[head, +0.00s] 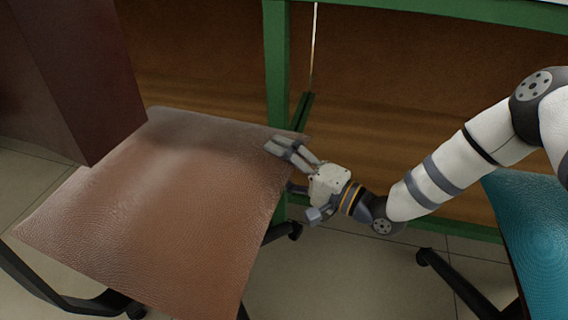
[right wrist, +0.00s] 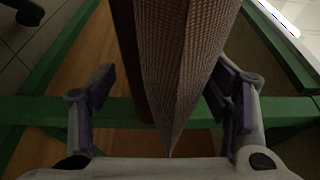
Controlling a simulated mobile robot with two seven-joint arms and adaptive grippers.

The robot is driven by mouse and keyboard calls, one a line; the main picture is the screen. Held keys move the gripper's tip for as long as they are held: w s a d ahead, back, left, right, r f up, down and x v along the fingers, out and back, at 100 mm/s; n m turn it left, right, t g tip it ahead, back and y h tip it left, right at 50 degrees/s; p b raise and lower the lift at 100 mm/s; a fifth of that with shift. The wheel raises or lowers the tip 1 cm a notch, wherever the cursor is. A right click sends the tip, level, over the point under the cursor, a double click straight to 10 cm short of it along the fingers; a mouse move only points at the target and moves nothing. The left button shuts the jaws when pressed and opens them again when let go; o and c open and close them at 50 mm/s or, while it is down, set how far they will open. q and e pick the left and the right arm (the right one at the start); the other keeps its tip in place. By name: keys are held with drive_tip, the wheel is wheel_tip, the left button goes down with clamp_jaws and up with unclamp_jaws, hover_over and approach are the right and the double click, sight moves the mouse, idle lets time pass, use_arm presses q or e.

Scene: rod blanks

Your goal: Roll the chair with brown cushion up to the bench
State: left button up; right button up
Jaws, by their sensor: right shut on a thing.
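The chair with the brown cushion (head: 150,210) stands at the left of the head view. Its black base and casters show partly below the cushion. My right gripper (head: 279,147) is at the cushion's right far corner, shut on it. In the right wrist view the cushion (right wrist: 185,70) comes down between my two fingers (right wrist: 165,95). The bench has a green frame (head: 277,70) and brown wood panels. The cushion's far edge lies close to the bench's green leg; whether they touch I cannot tell. My left gripper is out of view.
A chair with a teal cushion (head: 540,230) stands at the right, its black base on the tiled floor. A dark red-brown block (head: 70,80) hides part of the brown cushion's far left side. Bare floor (head: 350,280) lies between the two chairs.

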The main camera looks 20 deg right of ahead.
drive_tip(key=o, duration=2)
drive_tip(key=shift+a, duration=0.1)
drive_tip(key=shift+o, duration=0.2)
drive_tip(key=shift+s, duration=0.1)
drive_tip(key=v, duration=1.2)
